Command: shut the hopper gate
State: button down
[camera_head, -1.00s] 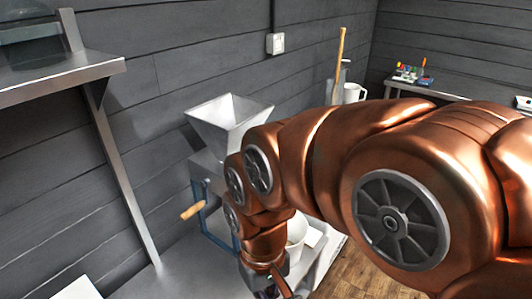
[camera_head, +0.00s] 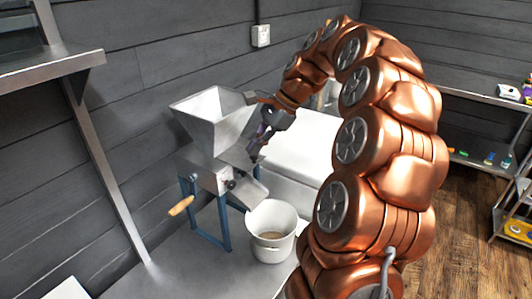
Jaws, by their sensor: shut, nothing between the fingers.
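The grain mill's metal hopper (camera_head: 208,118) is a grey open-topped funnel on the mill body (camera_head: 205,177), left of centre. My gripper (camera_head: 257,145) is shut and empty beside the hopper's right side, pointing down. It covers part of the area there. A grey metal plate (camera_head: 238,156) shows beside the fingers on the hopper's lower right, possibly the gate; I cannot tell its position or whether my fingers touch it.
The mill stands on a blue frame (camera_head: 223,222) with a wooden crank handle (camera_head: 181,206) at left. Its chute (camera_head: 248,194) slopes toward a white bucket (camera_head: 271,232) with some grain inside. A steel shelf (camera_head: 50,65) juts out at upper left. A white box-like surface (camera_head: 305,155) lies behind my gripper.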

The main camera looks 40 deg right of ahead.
jog(key=d+f+m+t, duration=0.1)
jog(key=d+m+t, duration=0.2)
jog(key=d+m, duration=0.85)
jog(key=n+p, duration=0.2)
jog(key=n, duration=0.2)
send_near(256, 160)
notch_tip(256, 160, down, 3)
jog(key=shift+w+a+f+p, duration=0.25)
jog(key=shift+w+a, duration=0.35)
jog(key=shift+w+a+f+p, duration=0.2)
jog(key=shift+w+a+f, duration=0.1)
jog(key=shift+w+a, duration=0.35)
